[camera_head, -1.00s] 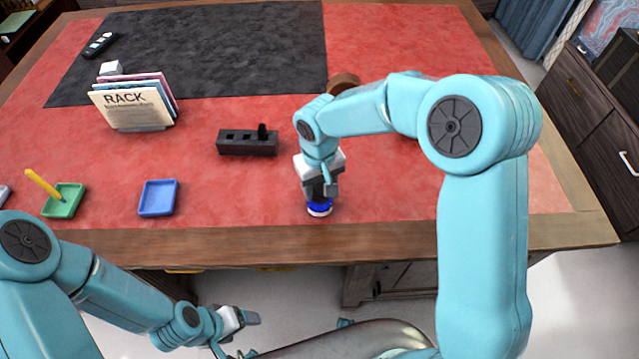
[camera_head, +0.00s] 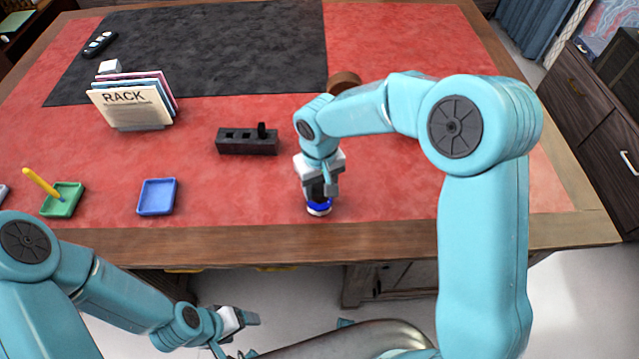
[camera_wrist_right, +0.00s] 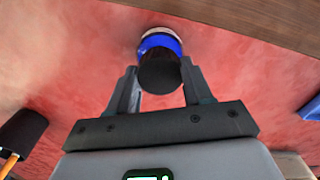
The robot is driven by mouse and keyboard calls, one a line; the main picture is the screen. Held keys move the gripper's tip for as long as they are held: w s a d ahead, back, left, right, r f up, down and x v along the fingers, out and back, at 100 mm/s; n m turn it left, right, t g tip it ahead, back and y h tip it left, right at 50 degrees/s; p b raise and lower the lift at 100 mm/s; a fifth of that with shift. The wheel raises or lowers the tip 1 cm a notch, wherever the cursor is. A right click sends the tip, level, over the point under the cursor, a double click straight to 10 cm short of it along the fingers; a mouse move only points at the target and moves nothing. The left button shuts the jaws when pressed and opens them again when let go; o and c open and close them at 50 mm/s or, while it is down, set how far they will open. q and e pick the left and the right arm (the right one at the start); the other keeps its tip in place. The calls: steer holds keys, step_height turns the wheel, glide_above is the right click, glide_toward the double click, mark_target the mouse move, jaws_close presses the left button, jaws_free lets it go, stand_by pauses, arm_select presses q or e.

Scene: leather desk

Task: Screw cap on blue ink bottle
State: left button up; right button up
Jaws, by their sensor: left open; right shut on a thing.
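The blue ink bottle (camera_head: 319,207) stands on the red desk top near its front edge, with a blue body and a pale base. It also shows in the right wrist view (camera_wrist_right: 160,41). A dark round cap (camera_wrist_right: 160,72) sits at the bottle's top, in line with it; whether it is seated on the threads I cannot tell. My right gripper (camera_head: 320,194) points down over the bottle and is shut on the cap, its fingers on either side in the right wrist view (camera_wrist_right: 160,92). My left gripper (camera_head: 252,318) is open and empty, low in front of the desk.
A blue tray (camera_head: 157,197) and a green tray (camera_head: 62,200) with a yellow stick (camera_head: 42,184) lie to the left. A black slotted block (camera_head: 246,142) and a card rack (camera_head: 140,126) stand farther back. The desk's wooden front edge (camera_head: 230,244) is close to the bottle.

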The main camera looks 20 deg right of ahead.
mark_target(320, 189)
steer(key=shift+f, duration=0.1)
stand_by(0.5)
steer(key=o, duration=1.1)
step_height(320, 189, up, 16)
steer(key=shift+r, duration=0.2)
steer(key=shift+s, duration=0.15)
